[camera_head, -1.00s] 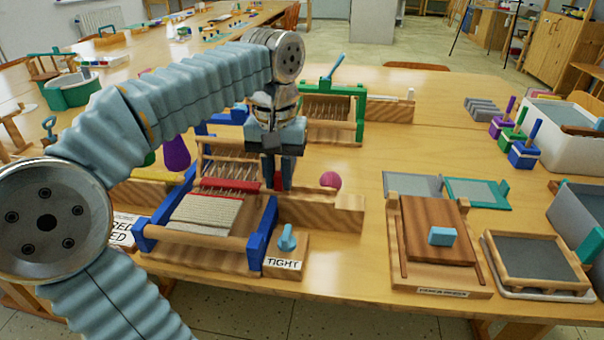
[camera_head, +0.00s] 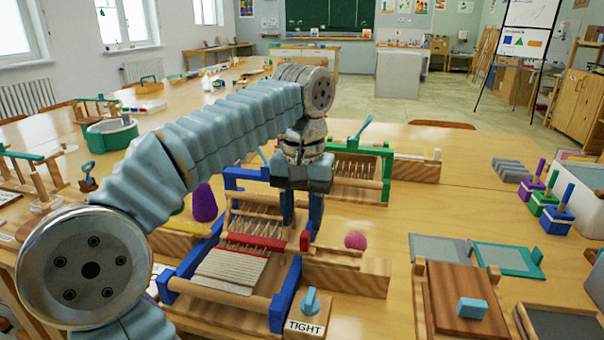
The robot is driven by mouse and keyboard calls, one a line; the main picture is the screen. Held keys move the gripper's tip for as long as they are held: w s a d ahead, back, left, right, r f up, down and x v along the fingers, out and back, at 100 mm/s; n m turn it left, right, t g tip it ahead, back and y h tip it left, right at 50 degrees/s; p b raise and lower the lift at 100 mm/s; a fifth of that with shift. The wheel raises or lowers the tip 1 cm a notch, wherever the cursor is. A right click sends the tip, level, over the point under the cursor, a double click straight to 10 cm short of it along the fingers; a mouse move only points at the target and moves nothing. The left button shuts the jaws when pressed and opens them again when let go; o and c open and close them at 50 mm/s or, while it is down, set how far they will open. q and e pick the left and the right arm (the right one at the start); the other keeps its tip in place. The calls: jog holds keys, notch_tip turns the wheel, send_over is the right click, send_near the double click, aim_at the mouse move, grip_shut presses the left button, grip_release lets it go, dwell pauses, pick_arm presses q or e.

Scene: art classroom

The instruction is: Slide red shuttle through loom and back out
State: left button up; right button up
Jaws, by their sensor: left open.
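The blue-framed loom (camera_head: 278,312) stands on the table in front of me, with pale woven cloth and threads. A red bar (camera_head: 255,242) lies across it behind the cloth, and a small red piece (camera_head: 305,240) shows at the loom's right side, by a wooden side rail. I cannot tell whether these two are one shuttle. My left gripper (camera_head: 301,222) points down at the loom's right side. It is open and empty, with its fingertips just above and beside the small red piece. My right gripper is not in view.
A "TIGHT" knob block (camera_head: 306,322) stands in front. A green loom (camera_head: 386,175) is behind, a purple cone (camera_head: 204,203) to the left, and a wooden board (camera_head: 460,290) to the right.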

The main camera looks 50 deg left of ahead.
pick_arm(q)
notch_tip(320, 180, up, 9)
jog(key=shift+p, duration=0.4)
jog(key=shift+r, duration=0.1)
